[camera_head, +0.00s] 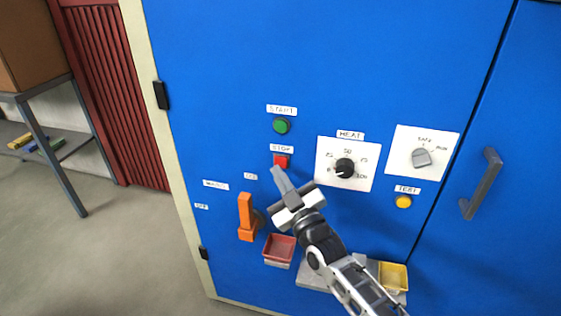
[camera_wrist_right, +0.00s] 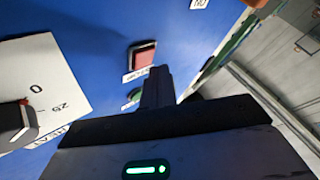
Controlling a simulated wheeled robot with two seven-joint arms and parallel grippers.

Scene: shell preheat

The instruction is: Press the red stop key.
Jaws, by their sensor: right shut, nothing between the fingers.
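The red stop key (camera_head: 281,160) is a small square button on the blue cabinet front, under a STOP label (camera_head: 282,149). My right gripper (camera_head: 277,172) is shut and empty, its fingertips just below the key in the head view. In the right wrist view the red key (camera_wrist_right: 142,56) sits just beyond the tips of the shut fingers (camera_wrist_right: 158,72). I cannot tell whether the fingertips touch it. My left gripper is not in view.
A green start button (camera_head: 281,125) is above the key. The black heat dial (camera_head: 345,168) is to the right, with a grey selector (camera_head: 421,157) and yellow test button (camera_head: 403,201) beyond. An orange lever (camera_head: 246,217), red tray (camera_head: 279,249) and yellow tray (camera_head: 393,276) are lower.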

